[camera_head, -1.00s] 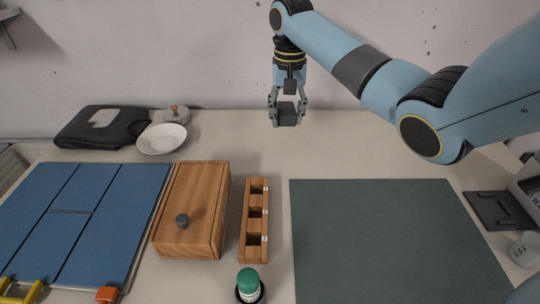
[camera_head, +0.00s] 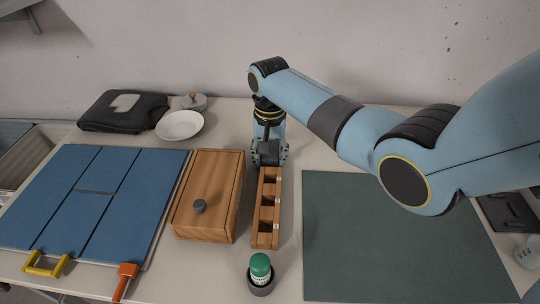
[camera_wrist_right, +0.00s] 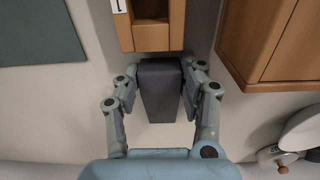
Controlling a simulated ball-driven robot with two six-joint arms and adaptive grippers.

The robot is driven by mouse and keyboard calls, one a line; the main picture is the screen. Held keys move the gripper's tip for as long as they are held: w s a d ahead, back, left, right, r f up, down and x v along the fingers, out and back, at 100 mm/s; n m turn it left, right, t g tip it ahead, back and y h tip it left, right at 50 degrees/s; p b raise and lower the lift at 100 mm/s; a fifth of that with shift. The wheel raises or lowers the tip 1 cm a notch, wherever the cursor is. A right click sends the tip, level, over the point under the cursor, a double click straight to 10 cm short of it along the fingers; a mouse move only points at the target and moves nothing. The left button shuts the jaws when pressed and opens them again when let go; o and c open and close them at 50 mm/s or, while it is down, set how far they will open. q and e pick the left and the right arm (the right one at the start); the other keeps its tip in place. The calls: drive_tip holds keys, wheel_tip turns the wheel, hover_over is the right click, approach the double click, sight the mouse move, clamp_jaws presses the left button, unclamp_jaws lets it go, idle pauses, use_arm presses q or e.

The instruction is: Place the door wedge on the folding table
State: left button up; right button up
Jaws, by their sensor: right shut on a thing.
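The dark grey door wedge (camera_wrist_right: 160,88) is between the fingers of my right gripper (camera_wrist_right: 160,80) in the right wrist view. The gripper is shut on it. In the head view my right gripper (camera_head: 269,156) is at the far end of the slotted wooden rack, with the wedge partly hidden between its fingers. The pale folding table (camera_head: 205,272) spreads beneath. The wedge is low over it, close to the rack's end; I cannot tell whether it touches the tabletop. My left gripper is not in view.
The wooden rack (camera_head: 265,220) stands beside a wooden box (camera_head: 208,190) with a grey knob. A blue panel board (camera_head: 90,205) lies left, a dark green mat (camera_head: 380,240) right. A white bowl (camera_head: 180,125) and black folded item (camera_head: 122,112) are behind. A green-capped bottle (camera_head: 260,270) stands in front.

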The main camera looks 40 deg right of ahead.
drive_tip(key=o, duration=1.2)
drive_tip(key=shift+f, duration=0.1)
wheel_tip(320, 180, up, 12)
drive_tip(key=shift+r, duration=0.15)
